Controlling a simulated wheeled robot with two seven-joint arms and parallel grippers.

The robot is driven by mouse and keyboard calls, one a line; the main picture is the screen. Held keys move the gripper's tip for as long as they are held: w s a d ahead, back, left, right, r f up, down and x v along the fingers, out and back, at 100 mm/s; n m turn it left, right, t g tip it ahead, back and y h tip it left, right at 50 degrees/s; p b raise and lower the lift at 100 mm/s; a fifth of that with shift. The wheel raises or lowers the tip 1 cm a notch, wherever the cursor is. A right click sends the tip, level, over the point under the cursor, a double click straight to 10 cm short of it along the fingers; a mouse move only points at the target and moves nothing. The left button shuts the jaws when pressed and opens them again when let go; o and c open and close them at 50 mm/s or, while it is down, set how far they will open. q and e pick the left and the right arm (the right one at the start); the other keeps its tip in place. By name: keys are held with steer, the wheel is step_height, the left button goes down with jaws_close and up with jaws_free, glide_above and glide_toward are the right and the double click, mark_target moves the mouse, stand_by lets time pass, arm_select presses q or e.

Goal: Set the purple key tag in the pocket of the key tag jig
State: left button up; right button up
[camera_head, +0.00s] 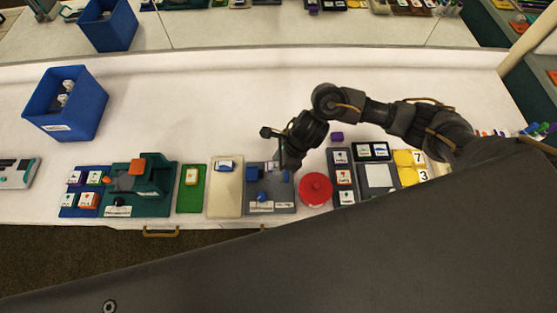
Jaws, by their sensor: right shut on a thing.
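The arm coming in from the right ends in my right gripper (286,168), which points down over the back right part of a grey fixture that looks like the key tag jig (285,208). The gripper is shut on a small piece, mostly hidden, with a bit of purple showing; it appears to be the purple key tag (285,176). I cannot tell whether the tag touches the jig. The jig has blue parts and a white label at its front; its pocket is hard to make out. My left gripper is not in view.
A red round object (316,189) stands right beside the jig, and a beige board (225,200) lies left of it. A purple block (336,137) sits behind a dark tray of tags (342,182). A blue bin (88,118) stands at the left.

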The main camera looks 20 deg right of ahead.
step_height(320, 180, down, 4)
steer(key=b, duration=0.2)
steer(key=shift+b, duration=0.3)
steer(key=shift+f+b, duration=0.65)
steer(key=shift+b, duration=0.15)
steer(key=shift+a, duration=0.1)
steer(key=o, duration=1)
steer(key=shift+o, duration=0.2)
steer(key=b+v, duration=0.1)
steer(key=v, duration=1)
steer(key=shift+a+f, duration=0.1)
